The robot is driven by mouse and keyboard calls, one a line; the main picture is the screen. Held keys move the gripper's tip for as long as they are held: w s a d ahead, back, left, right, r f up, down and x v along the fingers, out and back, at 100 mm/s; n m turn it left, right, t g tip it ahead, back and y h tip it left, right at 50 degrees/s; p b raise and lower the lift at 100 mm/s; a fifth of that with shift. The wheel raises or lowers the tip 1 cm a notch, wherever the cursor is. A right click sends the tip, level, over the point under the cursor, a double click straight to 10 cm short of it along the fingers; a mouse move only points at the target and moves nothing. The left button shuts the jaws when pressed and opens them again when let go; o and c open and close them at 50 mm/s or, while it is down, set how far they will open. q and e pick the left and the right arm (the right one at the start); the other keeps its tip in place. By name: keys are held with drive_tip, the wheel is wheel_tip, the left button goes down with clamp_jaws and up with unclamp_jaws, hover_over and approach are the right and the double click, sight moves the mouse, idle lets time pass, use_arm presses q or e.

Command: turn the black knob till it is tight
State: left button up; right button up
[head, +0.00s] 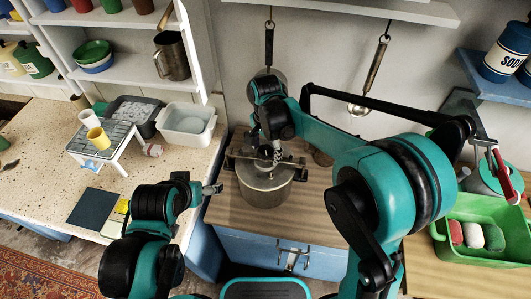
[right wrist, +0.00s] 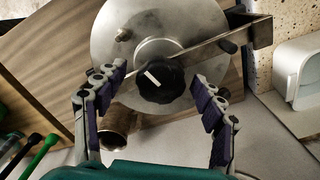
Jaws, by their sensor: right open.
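The black knob (right wrist: 161,81) with a white pointer mark sits at the middle of a metal bar (right wrist: 205,52) across a round metal lid (right wrist: 112,38). In the head view the lidded metal pot (head: 264,190) stands on the wooden counter; the knob is hidden there behind my right gripper (head: 270,152). In the right wrist view my right gripper (right wrist: 161,77) is open, with one finger on each side of the knob and gaps between. My left gripper (head: 212,188) is left of the pot, apart from it; its jaw opening is too small to tell.
A white basin (head: 187,122) and a small rack (head: 103,146) with cups stand on the speckled counter at left. A green tub (head: 485,258) stands at right. Ladles (head: 372,70) hang behind the pot.

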drive_tip(key=c, duration=0.9)
drive_tip(key=m, duration=0.7)
drive_tip(key=shift+m, duration=0.4)
drive_tip(key=m, duration=0.4)
drive_tip(key=shift+m, duration=0.4)
drive_tip(key=m, duration=0.3)
drive_tip(key=shift+m, duration=0.3)
drive_tip(key=o, duration=0.9)
